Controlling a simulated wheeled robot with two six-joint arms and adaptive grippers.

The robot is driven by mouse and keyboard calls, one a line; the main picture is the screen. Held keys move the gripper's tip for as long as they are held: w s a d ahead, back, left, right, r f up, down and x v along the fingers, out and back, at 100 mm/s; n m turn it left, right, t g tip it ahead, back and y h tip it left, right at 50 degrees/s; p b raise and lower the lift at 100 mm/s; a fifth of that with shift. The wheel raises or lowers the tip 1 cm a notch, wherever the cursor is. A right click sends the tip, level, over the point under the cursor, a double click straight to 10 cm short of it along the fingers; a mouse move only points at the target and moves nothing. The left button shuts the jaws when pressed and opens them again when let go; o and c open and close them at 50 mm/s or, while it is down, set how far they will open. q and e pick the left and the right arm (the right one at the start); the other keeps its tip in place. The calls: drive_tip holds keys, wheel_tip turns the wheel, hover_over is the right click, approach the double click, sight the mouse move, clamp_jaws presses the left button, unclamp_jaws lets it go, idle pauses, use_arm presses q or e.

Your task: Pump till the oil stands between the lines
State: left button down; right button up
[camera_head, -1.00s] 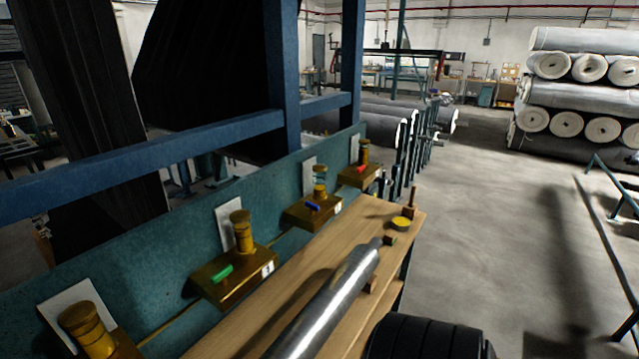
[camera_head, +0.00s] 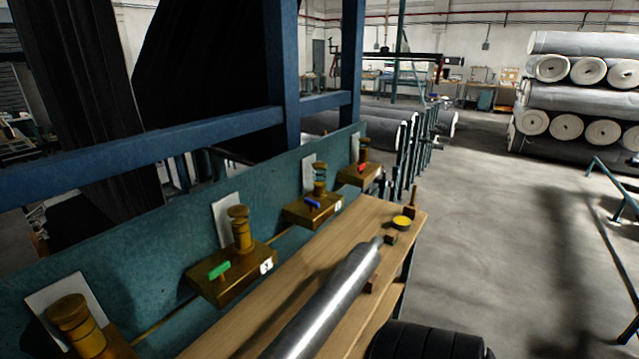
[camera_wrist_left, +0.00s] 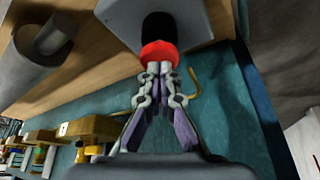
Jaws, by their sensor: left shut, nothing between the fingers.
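In the left wrist view my left gripper (camera_wrist_left: 160,69) is shut and empty. Its fingertips are at the rounded red end (camera_wrist_left: 158,55) of a black part (camera_wrist_left: 160,29) on a grey block (camera_wrist_left: 198,20); I cannot tell whether they touch or press it. In the head view brass oilers stand in a row along the teal rail: a front one (camera_head: 75,318), one with a green lever (camera_head: 219,270), one with a blue lever (camera_head: 312,203) and one with a red lever (camera_head: 362,167). Oil levels and lines are too small to read. My right gripper is not in view.
A steel roller (camera_head: 335,298) lies along the wooden bench (camera_head: 238,325), with a yellow round tin (camera_head: 402,222) near its far end. A blue frame (camera_head: 155,147) crosses above the rail.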

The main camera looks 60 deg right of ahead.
use_arm(q)
drive_tip(key=shift+f+b, duration=0.45)
drive_tip(key=shift+f, duration=0.25)
drive_tip(key=shift+r, duration=0.1)
wheel_tip(320, 180, up, 8)
drive_tip(key=p, duration=0.7)
